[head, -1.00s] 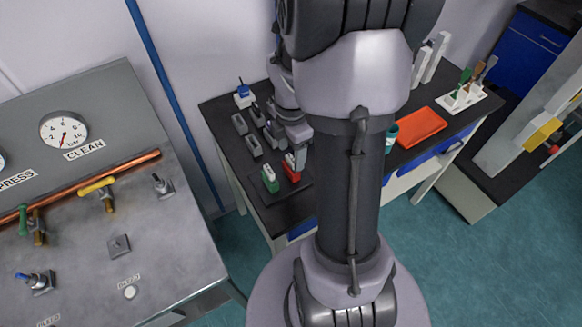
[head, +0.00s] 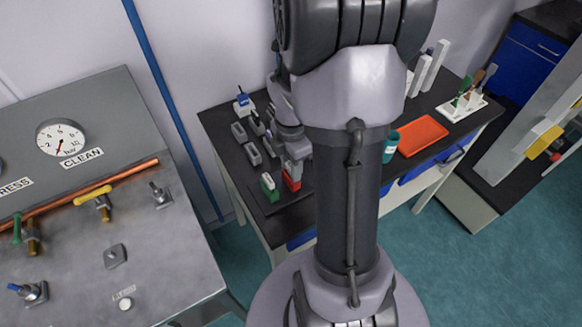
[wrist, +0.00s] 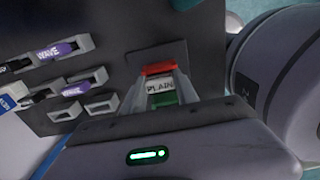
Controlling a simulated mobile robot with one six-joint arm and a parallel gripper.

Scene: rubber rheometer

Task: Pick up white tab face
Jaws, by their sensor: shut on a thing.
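The white tab face (wrist: 160,87), lettered PLAIN, shows in the wrist view between the two pale fingers of my gripper (wrist: 160,90). The fingers are shut on it. A red part (wrist: 158,69) lies just beyond it and a green part (wrist: 164,101) on the near side. I cannot tell whether the tab is clear of its seat. In the head view my gripper (head: 294,168) points down at the red block (head: 292,182), with the green block (head: 269,188) to its left; the tab cannot be told apart there.
Several grey holders (head: 252,152) stand left of my gripper on the dark bench (head: 225,118). A blue-topped white piece (head: 243,100) is behind them. A red tray (head: 422,135), a teal cup (head: 390,148) and a white tool rack (head: 462,108) stand to the right.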

